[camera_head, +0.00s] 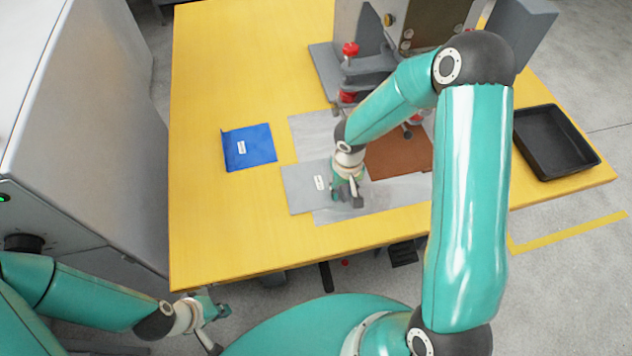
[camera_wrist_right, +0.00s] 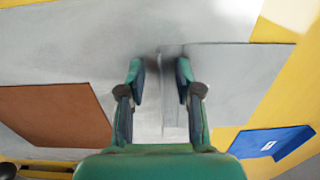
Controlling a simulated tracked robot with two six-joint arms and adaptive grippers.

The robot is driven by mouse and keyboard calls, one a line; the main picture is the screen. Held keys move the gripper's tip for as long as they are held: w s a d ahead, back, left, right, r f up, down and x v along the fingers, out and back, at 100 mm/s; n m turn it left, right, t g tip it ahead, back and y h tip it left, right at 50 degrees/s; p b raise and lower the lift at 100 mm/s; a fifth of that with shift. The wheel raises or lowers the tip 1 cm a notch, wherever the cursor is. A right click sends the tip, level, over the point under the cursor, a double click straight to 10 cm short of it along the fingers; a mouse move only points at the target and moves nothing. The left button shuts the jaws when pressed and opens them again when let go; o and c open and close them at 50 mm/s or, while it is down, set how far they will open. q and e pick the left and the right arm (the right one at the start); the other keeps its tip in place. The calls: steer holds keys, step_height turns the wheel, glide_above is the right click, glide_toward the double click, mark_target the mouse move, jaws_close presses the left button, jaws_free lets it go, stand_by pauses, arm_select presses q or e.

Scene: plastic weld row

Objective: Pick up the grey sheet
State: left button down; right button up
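The grey sheet (camera_head: 298,190) lies flat, with a small white label, partly over a paler grey mat (camera_head: 395,190) on the yellow table. My right gripper (camera_head: 348,198) is low over the sheet's right edge, fingers pointing down. In the right wrist view the fingers of my right gripper (camera_wrist_right: 160,72) stand apart, with the edge of the grey sheet (camera_wrist_right: 235,80) running between them. I cannot tell whether they touch it. My left gripper (camera_head: 216,328) is beyond the table's front edge at lower left, its fingers apart and empty.
A blue sheet (camera_head: 249,147) lies on the table to the left. A brown sheet (camera_head: 400,157) lies on the mat, partly behind my right arm. A machine with red knobs (camera_head: 350,49) stands at the back. A black tray (camera_head: 553,143) is at the right.

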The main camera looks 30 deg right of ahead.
steer(key=shift+c, duration=0.2)
jaws_close()
steer(key=shift+r, duration=0.1)
